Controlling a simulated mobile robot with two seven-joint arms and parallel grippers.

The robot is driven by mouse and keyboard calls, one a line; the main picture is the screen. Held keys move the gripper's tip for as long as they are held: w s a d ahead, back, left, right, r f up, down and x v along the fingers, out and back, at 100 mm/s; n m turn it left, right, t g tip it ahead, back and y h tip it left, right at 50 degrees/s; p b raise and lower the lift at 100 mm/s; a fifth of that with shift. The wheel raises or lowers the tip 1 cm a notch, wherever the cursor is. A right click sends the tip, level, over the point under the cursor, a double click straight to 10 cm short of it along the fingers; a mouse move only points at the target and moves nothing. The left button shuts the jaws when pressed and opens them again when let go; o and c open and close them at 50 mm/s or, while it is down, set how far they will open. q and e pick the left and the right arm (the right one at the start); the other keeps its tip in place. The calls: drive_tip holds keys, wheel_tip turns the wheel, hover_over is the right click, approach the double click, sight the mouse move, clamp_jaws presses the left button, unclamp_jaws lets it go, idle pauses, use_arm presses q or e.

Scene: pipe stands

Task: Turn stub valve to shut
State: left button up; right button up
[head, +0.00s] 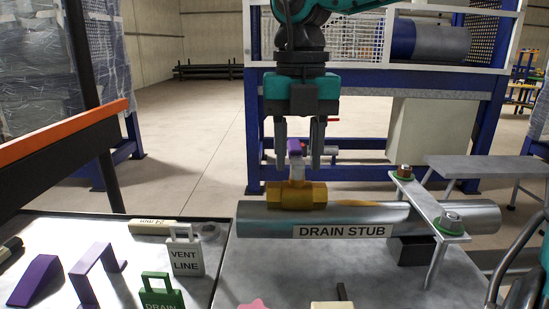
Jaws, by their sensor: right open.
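The stub valve has a brass body (297,196) on top of the grey pipe labelled DRAIN STUB (262,217). Its purple handle (295,147) stands up above the body. My right gripper (299,165) points down over the valve from the top of the view. Its two fingers are apart, one on each side of the purple handle as seen from here. I cannot tell whether either finger touches it. My left gripper is not in view.
A bracket (428,208) with green-washered bolts clamps the pipe's right part. On the left table stand a white VENT LINE tag (186,258), a green DRAIN tag (162,298) and purple pieces (88,280). A blue-framed rack (375,110) stands behind.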

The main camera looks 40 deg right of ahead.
sight(298, 162)
drive_tip(key=shift+r+p, duration=2.45)
drive_tip(key=shift+r, duration=0.65)
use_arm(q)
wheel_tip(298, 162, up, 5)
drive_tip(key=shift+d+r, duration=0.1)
use_arm(e)
drive_tip(key=shift+f, duration=0.1)
use_arm(q)
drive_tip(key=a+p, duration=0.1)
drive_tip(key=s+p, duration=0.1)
drive_tip(key=p, duration=0.1)
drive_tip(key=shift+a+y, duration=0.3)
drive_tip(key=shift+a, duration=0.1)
use_arm(e)
wheel_tip(298, 162, up, 13)
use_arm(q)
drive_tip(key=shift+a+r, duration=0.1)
use_arm(e)
drive_tip(key=shift+f, duration=0.1)
